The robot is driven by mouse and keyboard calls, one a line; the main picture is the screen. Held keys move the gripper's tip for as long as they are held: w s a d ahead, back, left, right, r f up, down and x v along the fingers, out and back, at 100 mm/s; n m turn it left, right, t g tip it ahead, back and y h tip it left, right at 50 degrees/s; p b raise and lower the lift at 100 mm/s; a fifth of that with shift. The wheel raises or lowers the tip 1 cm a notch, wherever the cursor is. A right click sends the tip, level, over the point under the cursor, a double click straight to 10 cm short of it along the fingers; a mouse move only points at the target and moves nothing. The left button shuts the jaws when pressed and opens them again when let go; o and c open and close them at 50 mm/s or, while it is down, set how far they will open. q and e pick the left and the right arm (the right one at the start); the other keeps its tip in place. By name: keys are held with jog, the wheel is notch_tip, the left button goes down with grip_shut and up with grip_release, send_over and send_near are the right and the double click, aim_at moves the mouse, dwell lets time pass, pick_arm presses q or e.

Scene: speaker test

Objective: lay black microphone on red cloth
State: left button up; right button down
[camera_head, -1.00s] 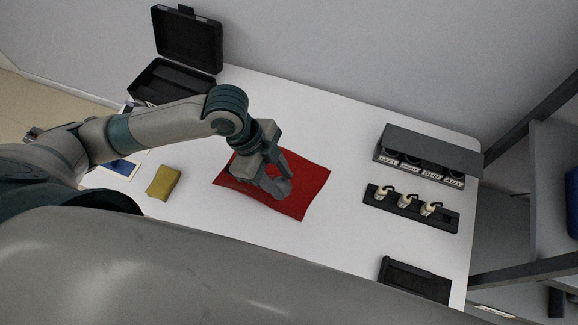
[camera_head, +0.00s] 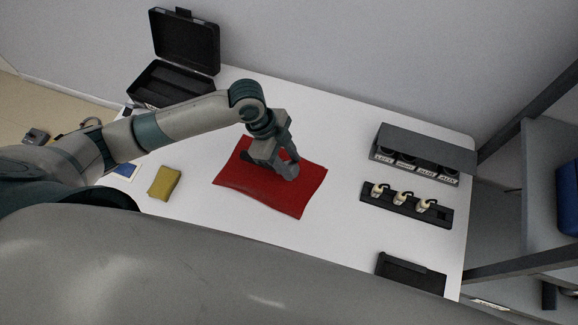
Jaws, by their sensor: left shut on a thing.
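The red cloth (camera_head: 255,196) lies flat and slightly rumpled on the white table. My left gripper (camera_head: 291,174) is over the upper right part of the cloth, pointing down. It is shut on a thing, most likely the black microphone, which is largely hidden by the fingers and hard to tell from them. Whether it touches the cloth cannot be told. I see no microphone elsewhere. My right gripper is not in view.
An open black case (camera_head: 186,45) stands at the back left. A yellow cloth (camera_head: 164,182) lies left of the red one. A labelled grey holder (camera_head: 425,150), a black rack with pale plugs (camera_head: 403,198) and a black tray (camera_head: 410,273) are on the right. White table between is clear.

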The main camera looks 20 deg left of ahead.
pick_arm(q)
notch_tip(320, 180, down, 3)
jog(key=shift+s+r+p, duration=0.1)
jog(key=shift+p, duration=0.4)
jog(key=shift+f, duration=0.3)
jog(key=shift+f, duration=0.6)
jog(key=o, duration=1.2)
jog(key=shift+r, duration=0.1)
